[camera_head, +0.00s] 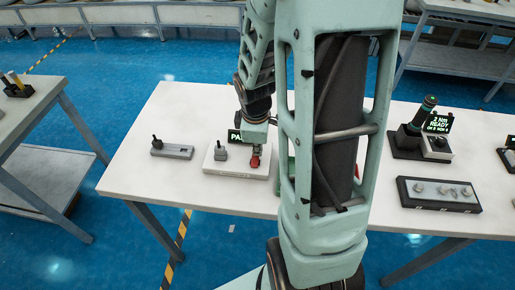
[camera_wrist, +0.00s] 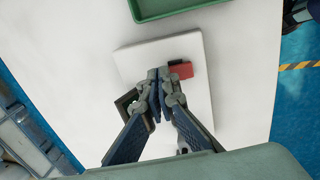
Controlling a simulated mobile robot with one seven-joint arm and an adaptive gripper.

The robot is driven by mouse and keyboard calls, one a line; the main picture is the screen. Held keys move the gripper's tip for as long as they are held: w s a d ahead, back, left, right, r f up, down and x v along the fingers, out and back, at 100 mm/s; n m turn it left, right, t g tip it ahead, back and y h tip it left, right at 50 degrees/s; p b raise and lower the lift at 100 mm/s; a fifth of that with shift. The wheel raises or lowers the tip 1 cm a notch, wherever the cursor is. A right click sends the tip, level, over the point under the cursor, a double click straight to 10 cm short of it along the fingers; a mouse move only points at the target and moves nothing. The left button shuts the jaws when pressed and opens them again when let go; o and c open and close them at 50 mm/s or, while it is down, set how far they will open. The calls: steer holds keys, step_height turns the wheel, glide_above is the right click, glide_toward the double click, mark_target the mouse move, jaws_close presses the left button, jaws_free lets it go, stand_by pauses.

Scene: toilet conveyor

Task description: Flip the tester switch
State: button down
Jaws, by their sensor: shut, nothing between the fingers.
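The tester is a white flat plate (camera_head: 236,169) on the white table, with a dark display reading "PA" (camera_head: 234,135), partly hidden by my arm. A small grey block with a dark knob (camera_head: 221,153) sits on the plate's left part. The red switch (camera_head: 256,161) is on its right part. In the wrist view the tester plate (camera_wrist: 196,98) lies below my gripper, and the red switch (camera_wrist: 182,70) is just right of the fingertips. My gripper (camera_wrist: 161,74) is shut and empty, its tips close beside the switch. I cannot tell whether they touch.
A grey fixture with a black knob (camera_head: 172,151) lies left of the tester. A green tray (camera_wrist: 172,7) lies close to the tester. At right stand a tool station with a "2 Nm READY" display (camera_head: 438,122) and a black tray of grey parts (camera_head: 438,203).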

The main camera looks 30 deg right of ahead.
steer(key=shift+w+d+f+p, duration=0.1)
steer(key=shift+f+p, duration=0.05)
steer(key=shift+p, duration=0.55)
steer(key=shift+d+f+g+p, duration=0.1)
steer(key=shift+g+p, duration=0.3)
steer(key=shift+p, duration=0.15)
steer(key=p, duration=0.1)
steer(key=g+y+p, duration=0.1)
steer(key=shift+w+d+f+p, duration=0.1)
steer(key=shift+w+f+p, duration=0.2)
steer(key=shift+f+p, duration=0.1)
steer(key=shift+w+d+f+y+b, duration=0.15)
steer(key=shift+f+y+b, duration=0.15)
steer(key=shift+f+b, duration=0.2)
steer(key=shift+r, duration=0.1)
steer(key=shift+s, duration=0.25)
